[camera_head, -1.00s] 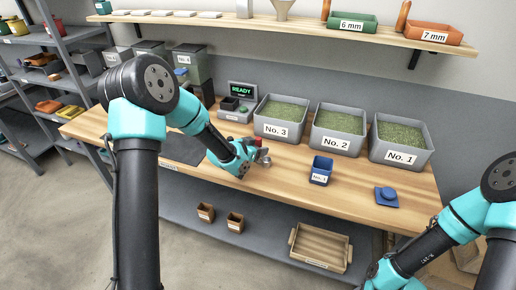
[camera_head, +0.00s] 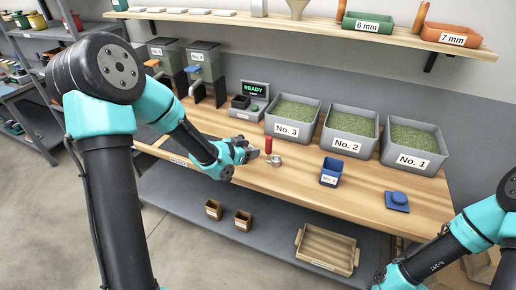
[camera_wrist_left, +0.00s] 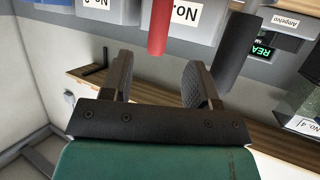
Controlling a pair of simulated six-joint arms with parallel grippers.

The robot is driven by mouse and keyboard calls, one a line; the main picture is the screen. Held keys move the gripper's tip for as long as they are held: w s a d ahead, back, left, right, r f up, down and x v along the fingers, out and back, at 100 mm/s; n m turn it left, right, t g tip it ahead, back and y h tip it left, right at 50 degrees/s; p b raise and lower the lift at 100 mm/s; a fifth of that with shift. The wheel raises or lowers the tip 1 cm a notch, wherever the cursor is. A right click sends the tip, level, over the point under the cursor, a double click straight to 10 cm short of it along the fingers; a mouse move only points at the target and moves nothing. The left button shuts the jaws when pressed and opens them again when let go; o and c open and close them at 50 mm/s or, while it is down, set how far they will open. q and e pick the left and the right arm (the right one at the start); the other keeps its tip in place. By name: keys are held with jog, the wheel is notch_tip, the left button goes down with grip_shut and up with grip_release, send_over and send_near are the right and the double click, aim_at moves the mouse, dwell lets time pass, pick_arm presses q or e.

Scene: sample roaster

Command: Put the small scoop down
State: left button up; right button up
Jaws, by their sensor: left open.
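The small scoop has an upright red handle (camera_head: 268,145) and a small metal cup (camera_head: 275,160), standing on the wooden bench right of my left gripper (camera_head: 252,154). In the left wrist view the red handle (camera_wrist_left: 160,25) shows beyond and between the two fingertips of that gripper (camera_wrist_left: 160,75), which are apart with nothing between them. The scoop's cup is out of sight there. My right arm enters at the lower right of the head view, but its gripper is out of frame.
Grey bins No. 3 (camera_head: 290,120), No. 2 (camera_head: 349,133) and No. 1 (camera_head: 413,147) stand behind. A dark cylinder (camera_wrist_left: 237,50) shows near the right finger in the wrist view.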

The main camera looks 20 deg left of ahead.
pick_arm(q)
jog(key=shift+v, duration=0.9)
